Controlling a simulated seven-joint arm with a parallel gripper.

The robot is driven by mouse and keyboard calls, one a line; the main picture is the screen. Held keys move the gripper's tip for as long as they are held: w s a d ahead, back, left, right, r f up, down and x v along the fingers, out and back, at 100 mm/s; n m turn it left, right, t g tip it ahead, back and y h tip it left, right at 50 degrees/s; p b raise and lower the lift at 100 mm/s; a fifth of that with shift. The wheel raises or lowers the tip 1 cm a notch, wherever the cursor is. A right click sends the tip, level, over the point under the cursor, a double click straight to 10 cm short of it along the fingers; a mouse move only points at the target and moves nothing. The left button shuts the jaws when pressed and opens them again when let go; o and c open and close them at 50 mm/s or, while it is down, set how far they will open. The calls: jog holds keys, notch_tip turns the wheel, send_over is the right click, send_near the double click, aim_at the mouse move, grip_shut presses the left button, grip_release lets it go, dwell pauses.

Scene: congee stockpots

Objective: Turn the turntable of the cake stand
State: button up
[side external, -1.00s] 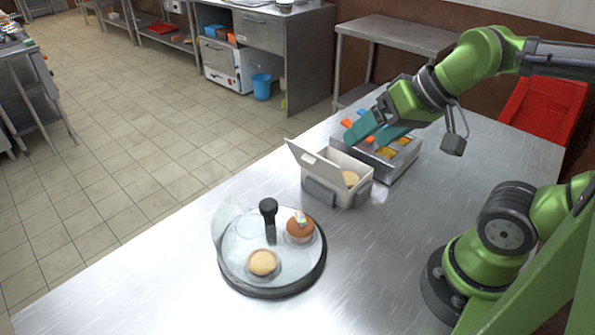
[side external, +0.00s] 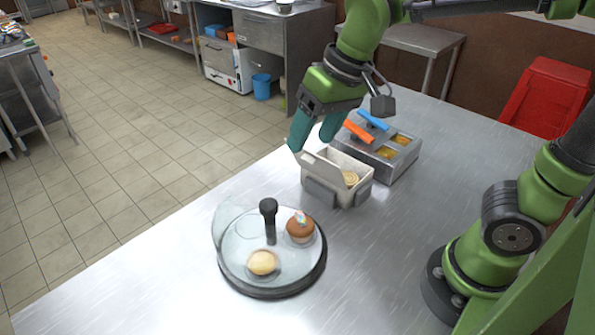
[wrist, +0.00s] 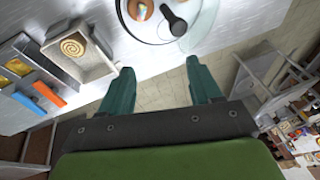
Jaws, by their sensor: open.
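The cake stand (side external: 240,275) is on the steel table, with a round turntable, a black knobbed post (side external: 269,221) and a clear cover piece at its left edge. A pale round pastry (side external: 262,262) and a brown topped cupcake (side external: 300,226) sit on the turntable. My gripper (side external: 312,143) is open and empty above the far edge of the table, behind the cake stand and by the white box. In the wrist view my gripper (wrist: 165,85) shows two teal fingers spread apart, and the cake stand (wrist: 160,35) is partly visible at the top.
A white open-lidded box (side external: 345,192) holds a round pastry. Behind it stands a metal container (side external: 400,165) with orange and blue handles and yellow contents. A red bin (side external: 545,105) is at the far right. The table front and the area around the cake stand are clear.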

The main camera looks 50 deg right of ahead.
aim_at(268, 203)
jog(key=shift+w+a+r+m+g+h, duration=0.95)
jog(key=shift+w+a+r+g, duration=1.05)
jog(key=shift+a, duration=1.4)
jog(key=shift+t, duration=0.3)
jog(key=f, duration=1.7)
jog(key=shift+w+f, duration=0.1)
jog(key=shift+w, duration=0.25)
grip_shut()
